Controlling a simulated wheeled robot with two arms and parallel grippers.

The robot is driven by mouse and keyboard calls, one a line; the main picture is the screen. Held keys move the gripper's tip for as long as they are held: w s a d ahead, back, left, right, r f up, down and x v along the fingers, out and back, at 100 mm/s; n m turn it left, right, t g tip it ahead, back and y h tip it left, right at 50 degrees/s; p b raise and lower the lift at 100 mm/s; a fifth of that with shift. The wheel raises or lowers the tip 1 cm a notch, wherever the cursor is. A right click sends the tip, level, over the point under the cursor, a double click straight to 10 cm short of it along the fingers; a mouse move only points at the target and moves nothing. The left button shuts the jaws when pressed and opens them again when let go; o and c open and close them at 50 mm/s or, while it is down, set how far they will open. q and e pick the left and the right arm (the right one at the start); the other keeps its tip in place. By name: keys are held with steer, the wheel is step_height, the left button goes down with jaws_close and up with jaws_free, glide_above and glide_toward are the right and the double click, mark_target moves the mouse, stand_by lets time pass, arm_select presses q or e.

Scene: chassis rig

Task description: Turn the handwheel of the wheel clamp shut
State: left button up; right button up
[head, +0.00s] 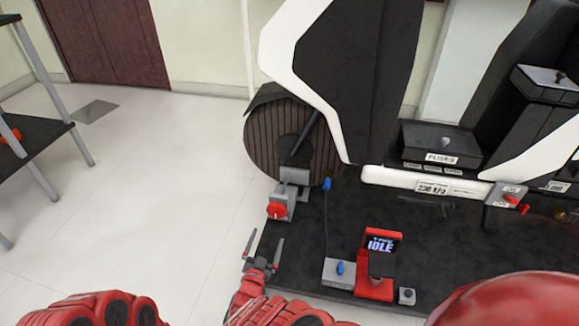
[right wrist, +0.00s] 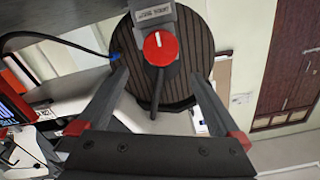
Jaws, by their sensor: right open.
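The wheel clamp (head: 290,188) is a grey block at the foot of the ribbed dark wheel (head: 262,150), at the left end of the black platform. Its red handwheel (head: 277,209) faces my side. My right gripper (head: 265,246) is open and empty, a little in front of and below the handwheel in the head view. In the right wrist view the red handwheel (right wrist: 160,48), with a white mark on its face, appears between and beyond the open fingertips (right wrist: 158,75), apart from them. My left gripper is not in view.
A red stand with an IDLE screen (head: 382,246) and a grey box with a blue knob (head: 340,272) stand on the platform (head: 320,225) to the right. A second red handle (head: 512,201) is farther right. The floor at left is clear up to a shelf (head: 45,145).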

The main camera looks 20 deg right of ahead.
steer(key=p+v, duration=0.2)
steer(key=v, duration=0.4)
steer(key=s+d+r+m+t+h+p, duration=0.1)
steer(key=d+r+t+p, duration=0.1)
steer(key=r+p, duration=0.4)
steer(key=s+d+r+m+t+h+p, duration=0.1)
steer(key=r+p, duration=0.6)
steer(key=r, duration=0.9)
steer(key=s+d+r+m+t+h+p, duration=0.1)
steer(key=d+r+p, duration=0.4)
steer(key=r, duration=0.7)
steer(key=shift+s+t+h+p, duration=0.15)
steer(key=shift+t+h+p, duration=0.55)
steer(key=shift+t, duration=0.1)
steer(key=shift+r, duration=0.1)
